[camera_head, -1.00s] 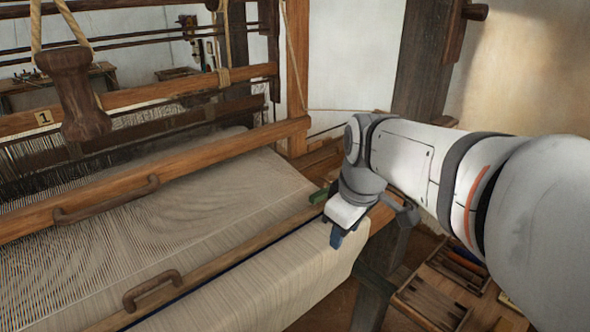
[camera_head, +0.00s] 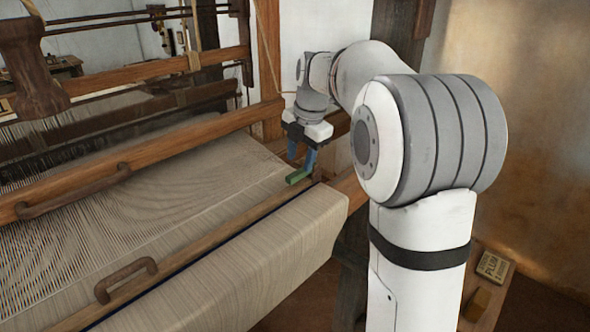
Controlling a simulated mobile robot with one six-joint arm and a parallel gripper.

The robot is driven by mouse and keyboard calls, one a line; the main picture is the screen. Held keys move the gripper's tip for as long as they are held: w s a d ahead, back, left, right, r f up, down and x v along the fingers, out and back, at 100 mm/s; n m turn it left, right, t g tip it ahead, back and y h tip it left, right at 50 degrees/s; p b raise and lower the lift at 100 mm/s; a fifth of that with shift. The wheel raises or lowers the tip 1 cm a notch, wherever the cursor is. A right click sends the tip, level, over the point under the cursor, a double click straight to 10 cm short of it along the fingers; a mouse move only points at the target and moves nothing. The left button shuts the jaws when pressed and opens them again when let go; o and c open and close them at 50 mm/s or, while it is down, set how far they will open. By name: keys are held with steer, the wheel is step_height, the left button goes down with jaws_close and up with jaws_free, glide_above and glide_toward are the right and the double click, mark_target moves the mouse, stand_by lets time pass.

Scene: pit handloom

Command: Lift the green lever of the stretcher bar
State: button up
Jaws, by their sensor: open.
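The green lever (camera_head: 297,176) is a short green piece at the right end of a wooden bar (camera_head: 215,238) that lies across the woven cloth. This bar appears to be the stretcher bar. My gripper (camera_head: 301,163) points down just above and behind the lever, with its two blue fingers apart and nothing seen between them. The fingertips end close to the lever; I cannot tell whether they touch it. The lever looks low, lying near the bar's end.
The cloth (camera_head: 270,245) rolls over the loom's front edge. A brown handle (camera_head: 125,278) stands on the bar. The wooden beater beam (camera_head: 150,160) crosses behind, and a loom post (camera_head: 268,60) rises behind my gripper. A small lettered box (camera_head: 494,266) is at lower right.

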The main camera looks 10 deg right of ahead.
mark_target(297, 173)
steer(key=shift+w+a+f, duration=0.15)
steer(key=shift+w+f, duration=0.05)
steer(key=shift+f, duration=0.9)
steer(key=shift+w+a+f, duration=0.1)
steer(key=shift+w+f, duration=0.05)
steer(key=shift+f, duration=0.95)
steer(key=shift+c, duration=0.2)
jaws_close()
